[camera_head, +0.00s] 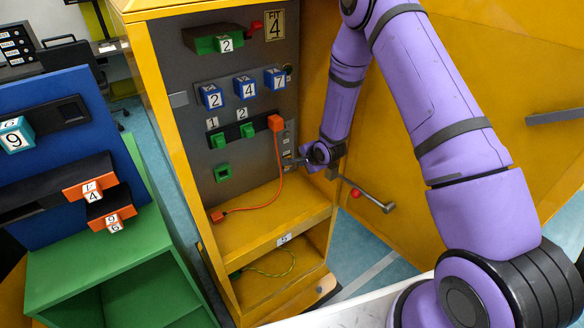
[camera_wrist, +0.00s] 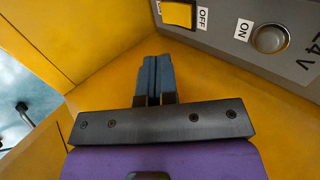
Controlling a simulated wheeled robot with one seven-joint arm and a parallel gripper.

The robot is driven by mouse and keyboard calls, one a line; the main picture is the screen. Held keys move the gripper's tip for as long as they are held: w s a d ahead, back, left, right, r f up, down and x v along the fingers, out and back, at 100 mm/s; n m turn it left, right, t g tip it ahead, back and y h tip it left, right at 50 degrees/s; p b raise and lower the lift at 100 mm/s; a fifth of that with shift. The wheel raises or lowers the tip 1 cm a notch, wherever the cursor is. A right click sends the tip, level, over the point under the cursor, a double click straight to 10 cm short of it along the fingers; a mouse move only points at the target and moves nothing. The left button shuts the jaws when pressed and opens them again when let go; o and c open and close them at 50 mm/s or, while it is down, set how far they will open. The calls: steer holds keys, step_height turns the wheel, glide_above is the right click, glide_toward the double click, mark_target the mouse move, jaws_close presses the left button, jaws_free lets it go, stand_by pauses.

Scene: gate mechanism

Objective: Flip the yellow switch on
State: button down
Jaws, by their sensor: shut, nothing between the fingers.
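The yellow switch (camera_wrist: 180,13) is at the top of the wrist view, on a grey plate (camera_wrist: 222,52), cut off by the frame's upper edge. An OFF label is right beside it. An ON label stands further right, before a round grey lamp or button (camera_wrist: 270,39). My gripper (camera_wrist: 156,60) is shut and empty, its fingertips a little below the switch in the picture. Whether they touch it, I cannot tell. In the head view my gripper (camera_head: 290,161) is at the lower right of the dark panel, and the switch is too small to make out.
The dark panel (camera_head: 205,155) holds green, blue and orange blocks. A red cable (camera_head: 279,175) hangs from the orange plug (camera_head: 275,122) beside my gripper. The yellow cabinet wall (camera_head: 312,75) is close to my arm.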

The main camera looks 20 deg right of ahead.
mark_target(288, 168)
steer(key=x, duration=1)
steer(key=shift+w+f, duration=0.15)
steer(key=shift+f, duration=0.05)
steer(key=shift+a, duration=0.1)
steer(key=shift+w+f, duration=0.1)
steer(key=shift+w, duration=0.1)
steer(key=shift+a+t, duration=0.1)
steer(key=shift+t, duration=0.2)
